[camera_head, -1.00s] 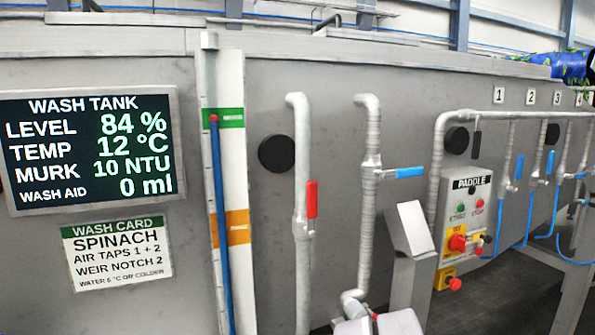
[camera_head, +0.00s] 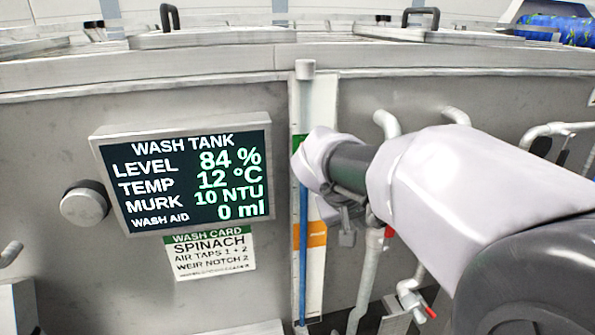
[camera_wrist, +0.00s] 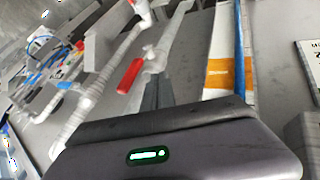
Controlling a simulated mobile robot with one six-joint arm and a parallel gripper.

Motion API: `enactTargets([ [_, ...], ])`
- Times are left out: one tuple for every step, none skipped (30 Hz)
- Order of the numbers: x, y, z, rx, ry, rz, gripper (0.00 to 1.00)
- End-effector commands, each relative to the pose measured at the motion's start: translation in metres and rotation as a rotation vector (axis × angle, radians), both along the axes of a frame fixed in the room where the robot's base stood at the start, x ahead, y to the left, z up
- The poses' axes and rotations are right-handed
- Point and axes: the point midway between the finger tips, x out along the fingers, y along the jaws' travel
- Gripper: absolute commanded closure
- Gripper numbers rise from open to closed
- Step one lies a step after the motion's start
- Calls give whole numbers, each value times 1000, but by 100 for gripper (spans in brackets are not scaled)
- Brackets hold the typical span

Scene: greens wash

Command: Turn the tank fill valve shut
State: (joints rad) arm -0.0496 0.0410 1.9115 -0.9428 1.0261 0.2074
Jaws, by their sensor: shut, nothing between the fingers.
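A valve with a red lever (camera_wrist: 130,75) sits on a grey upright pipe (camera_head: 369,280). In the wrist view the lever lies roughly along its pipe. In the head view only a bit of the red lever (camera_head: 389,232) shows past my arm. No label on it is readable, so I cannot tell for sure that it is the fill valve. My gripper (camera_wrist: 157,82) is shut and empty, its fingertips beside the valve and lever in the wrist view. Contact cannot be told. In the head view my arm mostly hides it. The tank display (camera_head: 190,182) reads level 84 %.
A blue sight tube (camera_head: 303,240) with an orange band (camera_head: 318,234) stands left of the valve pipe. A second red lever (camera_head: 430,312) is low at the right. A wash card (camera_head: 211,257) and a round knob (camera_head: 84,204) are on the wall.

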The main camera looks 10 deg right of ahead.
Motion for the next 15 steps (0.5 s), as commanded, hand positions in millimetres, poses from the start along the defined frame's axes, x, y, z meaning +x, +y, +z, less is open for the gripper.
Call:
enactTargets([
  [3, -5, -9, 1, 3, -1, 100],
  [4, -9, -10, 2, 1, -4, 100],
  [4, -17, -7, 2, -1, -4, 100],
  [4, -23, -7, 2, -1, -5, 100],
  [4, -27, -7, 2, -1, -4, 100],
  [5, -32, -7, 2, -1, -4, 100],
  [5, -35, -7, 2, 0, -3, 100],
  [5, -38, -7, 2, 0, -2, 100],
  [5, -41, -7, 2, -1, -1, 100],
  [5, -42, -7, 2, -1, -1, 100],
  [5, -43, -7, 2, 0, -2, 100],
  [5, -44, -8, 3, -1, -1, 100],
  [5, -45, -8, 3, -1, -1, 100],
  [5, -45, -8, 3, -1, -1, 100],
  [5, -45, -8, 3, -1, -1, 100],
])
